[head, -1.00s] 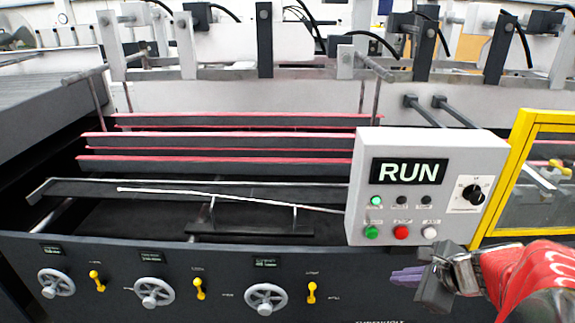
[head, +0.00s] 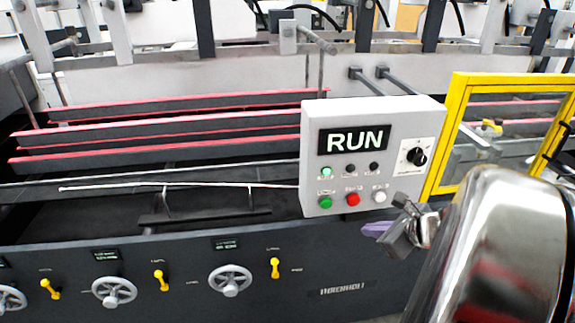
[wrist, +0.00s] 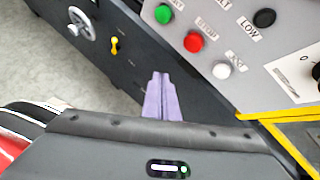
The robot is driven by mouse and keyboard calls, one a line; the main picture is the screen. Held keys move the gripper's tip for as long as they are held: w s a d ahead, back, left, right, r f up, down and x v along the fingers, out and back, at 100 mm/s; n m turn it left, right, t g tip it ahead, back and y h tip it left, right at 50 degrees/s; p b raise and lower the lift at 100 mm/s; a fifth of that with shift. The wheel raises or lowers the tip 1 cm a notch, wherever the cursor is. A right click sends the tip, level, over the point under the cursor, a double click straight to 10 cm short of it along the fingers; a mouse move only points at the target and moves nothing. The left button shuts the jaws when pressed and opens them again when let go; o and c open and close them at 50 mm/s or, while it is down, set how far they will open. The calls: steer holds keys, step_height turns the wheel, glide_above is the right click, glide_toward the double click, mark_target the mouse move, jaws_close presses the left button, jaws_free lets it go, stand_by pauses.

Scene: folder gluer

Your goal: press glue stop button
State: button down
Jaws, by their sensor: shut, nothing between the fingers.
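The grey control box (head: 312,150) with a RUN display (head: 355,140) stands at the middle right in the head view. Its lower row has a green button (head: 325,203), a red stop button (head: 352,199) and a white button (head: 379,196). In the wrist view the red button (wrist: 194,42) lies above and right of my gripper, the green button (wrist: 163,14) above it, and the white button (wrist: 221,71) to the right. My gripper (wrist: 162,76), with purple fingers, is shut and empty. It also shows in the head view (head: 368,230), below the box and apart from the buttons.
A yellow guard frame (head: 447,135) stands right of the box. A black selector knob (head: 417,157) is on the box's right side. Handwheels (head: 230,281) and yellow levers (head: 275,268) line the machine's dark front panel.

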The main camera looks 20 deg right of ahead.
mark_target(354, 201)
steer(key=w+d, duration=0.2)
steer(key=w, duration=0.4)
steer(key=shift+w, duration=0.35)
stand_by(1.8)
steer(key=shift+w, duration=0.2)
steer(key=shift+w+d, duration=0.1)
steer(key=shift+w, duration=0.05)
steer(key=shift+w+d, duration=0.15)
steer(key=shift+w, duration=0.35)
stand_by(1.1)
steer(key=shift+s, duration=0.1)
steer(key=shift+s+a, duration=0.3)
steer(key=shift+s, duration=0.5)
steer(key=shift+s, duration=0.1)
